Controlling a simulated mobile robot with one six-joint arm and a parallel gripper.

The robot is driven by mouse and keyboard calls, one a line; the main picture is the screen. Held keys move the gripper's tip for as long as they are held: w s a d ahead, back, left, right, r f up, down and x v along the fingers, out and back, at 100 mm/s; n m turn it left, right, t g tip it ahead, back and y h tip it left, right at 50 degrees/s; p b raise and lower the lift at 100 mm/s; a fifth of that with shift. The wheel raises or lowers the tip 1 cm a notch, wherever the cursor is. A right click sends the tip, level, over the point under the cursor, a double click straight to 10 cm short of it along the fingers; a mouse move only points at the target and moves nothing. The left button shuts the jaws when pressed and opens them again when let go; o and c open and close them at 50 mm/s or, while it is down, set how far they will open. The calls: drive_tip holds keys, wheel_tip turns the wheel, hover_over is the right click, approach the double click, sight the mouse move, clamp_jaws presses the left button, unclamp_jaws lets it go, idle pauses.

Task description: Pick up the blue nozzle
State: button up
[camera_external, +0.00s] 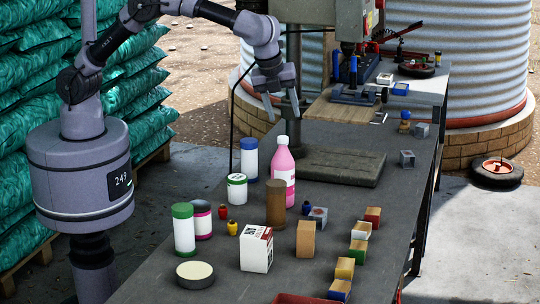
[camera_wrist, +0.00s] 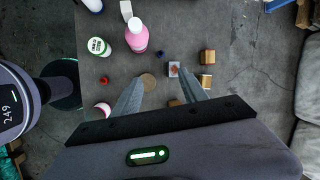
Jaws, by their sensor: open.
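The blue nozzle (camera_external: 306,208) is a small dark-blue piece on the dark bench, just right of the pink bottle (camera_external: 283,172) and beside a grey cube with a reddish face (camera_external: 319,216). In the wrist view the blue nozzle (camera_wrist: 160,53) lies beyond my fingertips, between the pink bottle (camera_wrist: 136,37) and the cube (camera_wrist: 173,69). My gripper (camera_external: 283,110) is open and empty, well above the bench. Its two spread fingers (camera_wrist: 161,77) show in the wrist view. A red nozzle (camera_external: 222,212) and a yellow nozzle (camera_external: 232,229) stand farther left.
A brown cylinder (camera_external: 275,203), a wooden block (camera_external: 306,239), a white carton (camera_external: 257,249) and several jars crowd the near bench. Small two-coloured blocks (camera_external: 359,252) line the right edge. A drill press (camera_external: 340,20) stands at the back.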

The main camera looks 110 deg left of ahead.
drive_tip(key=w+a+f+m+g, duration=0.1)
drive_tip(key=w+f+m, duration=0.1)
drive_tip(key=f, duration=0.5)
drive_tip(key=w+a+f+m, duration=0.1)
drive_tip(key=w+f, duration=0.2)
drive_tip(key=f, duration=0.4)
drive_tip(key=b, duration=0.5)
approach(306, 202)
drive_tip(key=shift+y, duration=0.4)
drive_tip(key=x, duration=0.5)
drive_tip(key=shift+w+d+f, duration=0.15)
drive_tip(key=shift+w+d, duration=0.15)
drive_tip(key=b+x, duration=0.1)
drive_tip(key=x, duration=0.3)
drive_tip(key=b+x, duration=0.1)
drive_tip(key=shift+s+a+f+b, duration=0.2)
drive_tip(key=shift+s+f+b, duration=0.1)
drive_tip(key=shift+f+b, duration=0.1)
drive_tip(key=shift+r, duration=0.15)
clamp_jaws()
